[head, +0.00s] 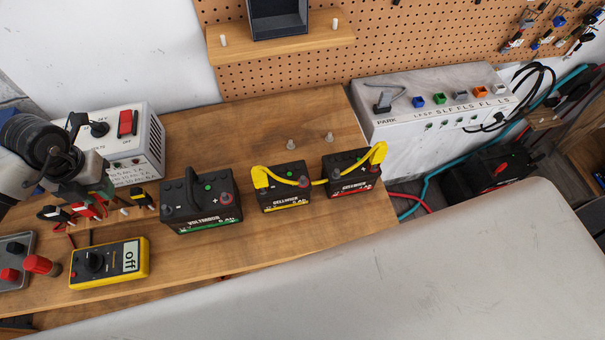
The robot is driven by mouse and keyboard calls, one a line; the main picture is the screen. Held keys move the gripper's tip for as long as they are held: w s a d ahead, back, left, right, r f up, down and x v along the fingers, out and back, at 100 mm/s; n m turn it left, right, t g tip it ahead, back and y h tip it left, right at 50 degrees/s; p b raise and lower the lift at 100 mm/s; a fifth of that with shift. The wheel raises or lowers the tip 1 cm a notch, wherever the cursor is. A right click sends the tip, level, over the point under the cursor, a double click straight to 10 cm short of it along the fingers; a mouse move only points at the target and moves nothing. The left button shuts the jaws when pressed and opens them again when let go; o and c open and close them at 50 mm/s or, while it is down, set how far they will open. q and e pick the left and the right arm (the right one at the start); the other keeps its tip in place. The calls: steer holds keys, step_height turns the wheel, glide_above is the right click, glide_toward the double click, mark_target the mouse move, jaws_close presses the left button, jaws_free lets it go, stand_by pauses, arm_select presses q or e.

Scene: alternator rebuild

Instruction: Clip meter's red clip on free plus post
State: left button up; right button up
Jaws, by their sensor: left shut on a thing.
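The yellow meter (80,275) lies at the lower left of the bench, its display reading "off". My left gripper (88,198) is above and behind it, shut on the red clip (86,212), whose jaws are partly hidden. The green-striped battery (203,219) has a red plus post (225,198). The yellow-striped battery (287,197) has a red post (304,182) at its right. The red-striped battery (352,184) stands to its right. A yellow jumper (283,178) links the yellow-striped battery's left post to the red-striped battery's right post. My right gripper is out of view.
A white power box (148,140) stands behind. A red-knobbed grey box (14,262) is at the far left. Two small pegs (290,144) stand behind the batteries. Bare bench lies in front of them.

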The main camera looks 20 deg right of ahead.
arm_select(q)
step_height(320, 180, up, 16)
steer(key=p, duration=0.9)
steer(key=m+b, duration=0.6)
steer(key=b, duration=0.1)
glide_above(303, 178)
step_height(303, 178, down, 10)
steer(key=b, duration=1)
steer(key=shift+f, duration=0.1)
steer(key=shift+f+b, duration=0.75)
steer(key=shift+f, duration=0.05)
steer(key=shift+f+b, duration=1.2)
